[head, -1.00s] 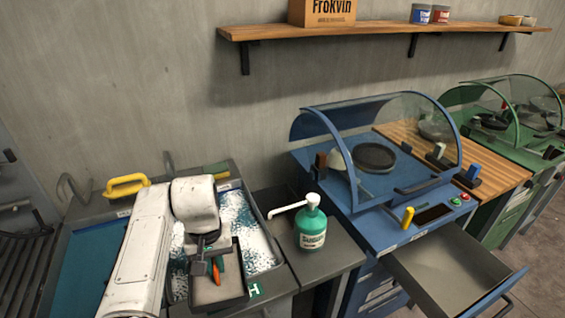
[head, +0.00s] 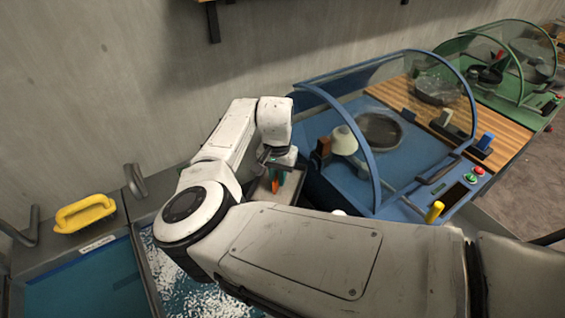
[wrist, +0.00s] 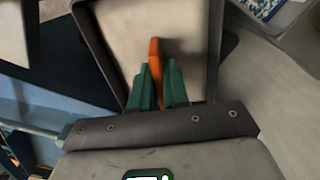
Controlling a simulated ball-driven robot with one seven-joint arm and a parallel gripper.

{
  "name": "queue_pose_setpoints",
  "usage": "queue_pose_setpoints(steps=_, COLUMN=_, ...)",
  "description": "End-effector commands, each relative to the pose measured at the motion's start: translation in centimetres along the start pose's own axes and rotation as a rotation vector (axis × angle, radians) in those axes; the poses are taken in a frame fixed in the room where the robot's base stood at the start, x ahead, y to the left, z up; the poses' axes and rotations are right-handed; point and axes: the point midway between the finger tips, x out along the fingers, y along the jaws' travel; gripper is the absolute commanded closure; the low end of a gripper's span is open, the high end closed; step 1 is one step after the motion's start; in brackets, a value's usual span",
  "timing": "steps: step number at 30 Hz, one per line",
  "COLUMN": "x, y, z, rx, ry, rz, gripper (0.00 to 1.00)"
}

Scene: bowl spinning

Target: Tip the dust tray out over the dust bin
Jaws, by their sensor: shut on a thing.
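My gripper (head: 277,178) is shut on an upright orange grip (wrist: 155,60) of a shallow tray with a grey rim and pale inside, which I take as the dust tray (wrist: 200,35). The green fingers press on both sides of the orange grip in the wrist view. In the head view the tray (head: 260,189) shows small beneath my gripper, left of the blue machine. The pale floor of the tray looks bare where it shows; I cannot tell if fine dust lies on it. I cannot make out a dust bin in either view.
The blue machine (head: 340,185) with a clear curved hood stands right of the tray. A basin with white-and-blue specks (head: 185,275) and a yellow handle (head: 85,213) are at left. A green machine (head: 510,70) is far right. My arm hides the front.

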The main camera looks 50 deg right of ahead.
Motion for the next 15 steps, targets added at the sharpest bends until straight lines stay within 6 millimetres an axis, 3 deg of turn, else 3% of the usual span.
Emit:
queue_pose_setpoints(steps=8, x=0.4, y=0.9, z=-0.6, rx=0.028, ry=0.011, rz=-0.035, gripper=1.0)
queue_pose_setpoints(steps=15, x=0.7, y=1.8, z=-0.2, rx=0.034, ry=0.076, rz=-0.194, gripper=1.0)
